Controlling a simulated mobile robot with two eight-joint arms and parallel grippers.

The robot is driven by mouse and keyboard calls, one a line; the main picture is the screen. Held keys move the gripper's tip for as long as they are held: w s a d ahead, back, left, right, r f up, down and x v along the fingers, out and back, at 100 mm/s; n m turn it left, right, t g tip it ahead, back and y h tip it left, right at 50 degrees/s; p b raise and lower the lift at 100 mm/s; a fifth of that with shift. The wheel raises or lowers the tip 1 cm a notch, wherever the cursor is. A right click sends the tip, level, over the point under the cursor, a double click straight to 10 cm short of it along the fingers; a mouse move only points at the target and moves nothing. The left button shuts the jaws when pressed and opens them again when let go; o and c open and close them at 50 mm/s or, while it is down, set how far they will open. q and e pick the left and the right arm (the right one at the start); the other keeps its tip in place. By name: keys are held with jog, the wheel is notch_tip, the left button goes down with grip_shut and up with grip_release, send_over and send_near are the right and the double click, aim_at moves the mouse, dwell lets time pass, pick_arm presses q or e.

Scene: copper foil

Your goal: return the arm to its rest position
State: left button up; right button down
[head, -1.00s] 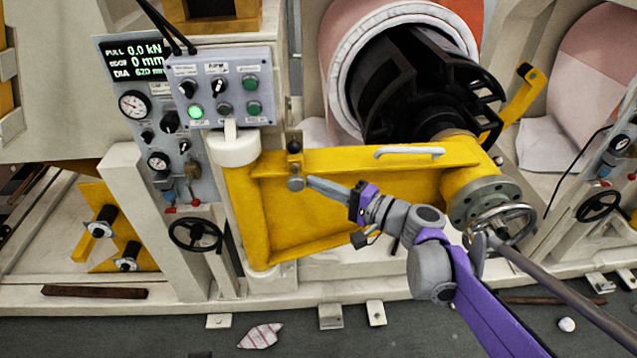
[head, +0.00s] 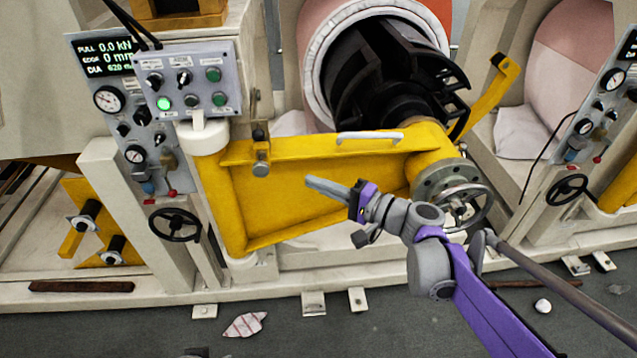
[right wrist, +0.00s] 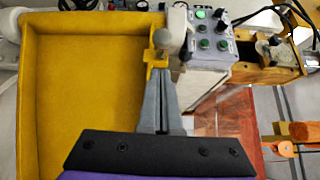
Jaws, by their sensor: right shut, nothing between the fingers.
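My right arm is purple and grey and comes in from the lower right in the head view. Its gripper (head: 312,184) is shut and empty, in front of the yellow swing arm (head: 290,200) of the machine. The fingertips lie to the right of and below the grey latch knob (head: 261,169) in the head view, apart from it. In the right wrist view the shut fingers (right wrist: 161,75) point toward the knob (right wrist: 162,38), which overlaps their tips in the picture. My left gripper is not in view.
A control box (head: 190,80) with buttons stands at the upper left. A black chuck (head: 385,80) sits behind the yellow arm. A handwheel (head: 465,205) lies close to my right arm's wrist. The dark floor (head: 340,335) in front holds a scrap of cloth (head: 245,325).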

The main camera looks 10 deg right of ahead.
dwell(0.3)
jog(key=s+d+f+n+g+h+p, duration=0.25)
jog(key=s+f+h, duration=0.25)
jog(key=s, duration=0.5)
jog(key=s+d+f+n+g+h+p, duration=0.25)
jog(key=s+f+n+h, duration=0.2)
jog(key=s, duration=0.45)
jog(key=s+d+f+n+h+p, duration=0.1)
jog(key=s+d+f+h, duration=0.1)
jog(key=s+d+h, duration=0.2)
jog(key=s+d, duration=0.2)
jog(key=d, duration=0.1)
jog(key=shift+d+f+h+p, duration=0.25)
jog(key=shift+f+h+p, duration=0.1)
jog(key=shift+f+p, duration=0.05)
